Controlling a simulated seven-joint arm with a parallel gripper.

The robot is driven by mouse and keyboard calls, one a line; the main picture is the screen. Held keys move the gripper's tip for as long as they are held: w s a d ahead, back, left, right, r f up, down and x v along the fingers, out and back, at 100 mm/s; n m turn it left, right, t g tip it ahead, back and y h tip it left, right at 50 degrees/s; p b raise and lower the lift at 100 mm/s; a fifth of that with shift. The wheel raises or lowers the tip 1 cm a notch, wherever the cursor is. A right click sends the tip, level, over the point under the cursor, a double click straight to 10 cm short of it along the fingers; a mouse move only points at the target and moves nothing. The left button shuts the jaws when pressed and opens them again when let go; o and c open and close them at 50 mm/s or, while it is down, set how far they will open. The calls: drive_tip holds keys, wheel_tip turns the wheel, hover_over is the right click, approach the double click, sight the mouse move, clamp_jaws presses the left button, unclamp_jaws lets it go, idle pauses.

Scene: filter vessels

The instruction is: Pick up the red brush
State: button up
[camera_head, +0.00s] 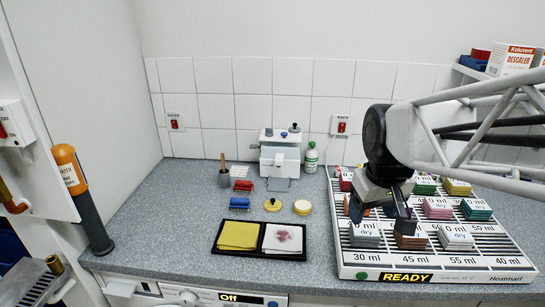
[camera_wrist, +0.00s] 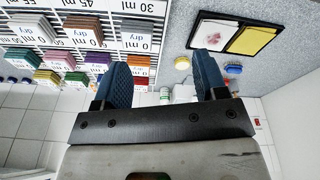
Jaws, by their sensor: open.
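The red brush (camera_head: 244,185) lies on the grey counter (camera_head: 190,225), left of centre in the head view, just behind a blue brush (camera_head: 239,203). My gripper (camera_head: 381,220) is open, well to the right of the red brush, over the slatted rack of coloured blocks. In the wrist view its two blue ribbed fingers (camera_wrist: 162,70) stand wide apart with nothing held between them. The blue brush also shows in the wrist view (camera_wrist: 233,71), right of the fingers.
A black tray (camera_head: 262,254) with a yellow and a stained white cloth lies in front of the brushes. Two round yellow things (camera_head: 302,208) lie right of them. A grey-white device (camera_head: 280,155) and a green-white bottle (camera_head: 311,158) stand behind. The rack (camera_head: 345,262) fills the right.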

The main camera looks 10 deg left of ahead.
drive_tip(key=w+a+n, duration=0.2)
drive_tip(key=w+a, duration=0.1)
drive_tip(key=w, duration=0.3)
drive_tip(key=w+a+n, duration=0.2)
drive_tip(key=w+a, duration=0.2)
drive_tip(key=w, duration=0.3)
drive_tip(key=n+g, duration=0.2)
drive_tip(key=n, duration=0.8)
hover_over(243, 181)
wheel_tip(243, 181, down, 16)
drive_tip(key=shift+s+d+f, duration=0.1)
drive_tip(key=shift+d+f, duration=0.05)
drive_tip(key=shift+a+f, duration=0.25)
drive_tip(key=shift+a, duration=0.05)
drive_tip(key=shift+f, duration=1.25)
drive_tip(key=shift+f, duration=0.1)
